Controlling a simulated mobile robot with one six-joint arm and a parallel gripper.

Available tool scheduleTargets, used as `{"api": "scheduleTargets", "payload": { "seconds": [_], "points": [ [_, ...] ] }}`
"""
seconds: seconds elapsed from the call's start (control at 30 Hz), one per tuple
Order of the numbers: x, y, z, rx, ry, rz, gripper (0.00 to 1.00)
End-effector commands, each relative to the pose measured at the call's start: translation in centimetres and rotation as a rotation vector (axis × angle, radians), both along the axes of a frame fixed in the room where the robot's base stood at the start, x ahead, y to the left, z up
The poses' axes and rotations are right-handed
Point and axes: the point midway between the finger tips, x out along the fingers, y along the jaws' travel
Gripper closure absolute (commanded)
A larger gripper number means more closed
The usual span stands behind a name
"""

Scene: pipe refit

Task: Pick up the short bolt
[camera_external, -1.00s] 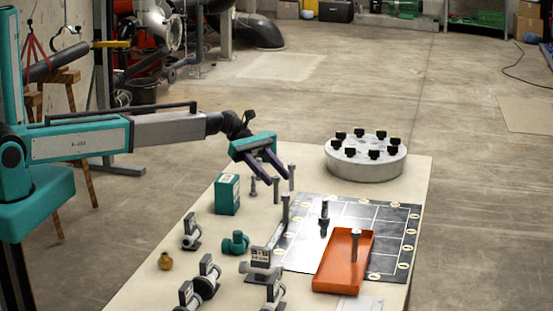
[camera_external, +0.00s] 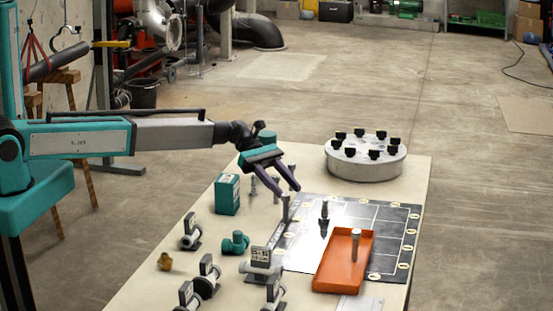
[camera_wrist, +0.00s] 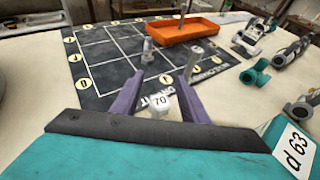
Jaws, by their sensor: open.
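My gripper (camera_external: 288,201) is open over the back part of the table, just left of the dark mat, and its fingers point down toward the mat. In the wrist view my gripper (camera_wrist: 161,78) shows two purple fingers spread apart. A bolt with a white head marked 70 (camera_wrist: 163,107) shows between them, not clasped. Another grey bolt (camera_wrist: 193,62) stands beyond the right finger by the mat edge; it also shows in the external view (camera_external: 285,207). A short upright bolt (camera_external: 253,186) stands behind my gripper. I cannot tell which bolt is the short one.
The gridded mat (camera_external: 386,222) carries an upright bolt (camera_external: 324,211). An orange tray (camera_external: 330,275) holds another bolt (camera_external: 356,243). A round flange (camera_external: 365,165) stands at the back right. A teal box (camera_external: 227,194) and several valve fittings (camera_external: 262,262) occupy the left.

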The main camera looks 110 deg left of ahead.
Motion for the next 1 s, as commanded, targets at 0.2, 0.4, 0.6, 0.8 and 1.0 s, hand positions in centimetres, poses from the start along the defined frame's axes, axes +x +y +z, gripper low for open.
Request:
{"api": "scheduleTargets", "payload": {
  "seconds": [0.2, 0.4, 0.6, 0.8, 1.0],
  "points": [
    [-0.01, 0.0, -0.02, 0.0, 0.0, 0.0, 0.59],
    [-0.02, 0.0, -0.01, 0.0, 0.0, 0.0, 0.59],
    [-0.02, 0.0, 0.01, 0.0, 0.0, 0.0, 0.81],
    [-0.01, 0.01, 0.05, 0.001, -0.001, 0.0, 1.0],
    [-0.01, 0.0, 0.08, 0.001, -0.001, 0.0, 1.0]
  ]
}}
